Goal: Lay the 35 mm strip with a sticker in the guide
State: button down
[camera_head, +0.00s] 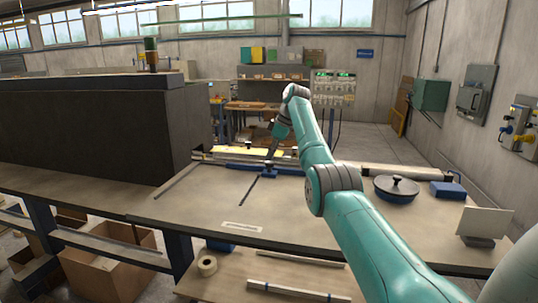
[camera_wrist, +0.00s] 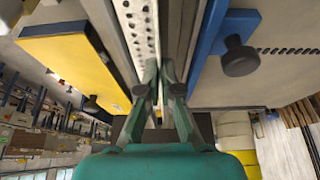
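My gripper (camera_wrist: 159,72) points at a long rail assembly in the wrist view, its two fingers close together with a narrow gap. A pale perforated band (camera_wrist: 139,28) runs up the picture beside the fingertips, next to grey rails (camera_wrist: 178,35). I cannot tell whether a strip is between the fingers, nor which band is the 35 mm strip; no sticker is clear. In the head view the gripper is small, low over the blue rail (camera_head: 240,167) at the table's back. A small pale labelled strip (camera_head: 243,226) lies flat near the table's front edge.
A yellow block (camera_wrist: 75,65) is left of the rails and a black knob (camera_wrist: 240,57) right. On the table (camera_head: 200,207) are a thin dark bar (camera_head: 177,180), a round lidded dish (camera_head: 396,190), a blue box (camera_head: 447,190) and an upright panel (camera_head: 485,221). The table's middle is mostly clear.

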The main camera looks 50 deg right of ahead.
jog(key=shift+f, duration=0.45)
jog(key=c, duration=1.8)
grip_release()
jog(key=shift+f, duration=0.1)
jog(key=o, duration=0.5)
jog(key=v, duration=1.3)
jog(key=shift+w+a, duration=0.15)
jog(key=shift+w, duration=0.05)
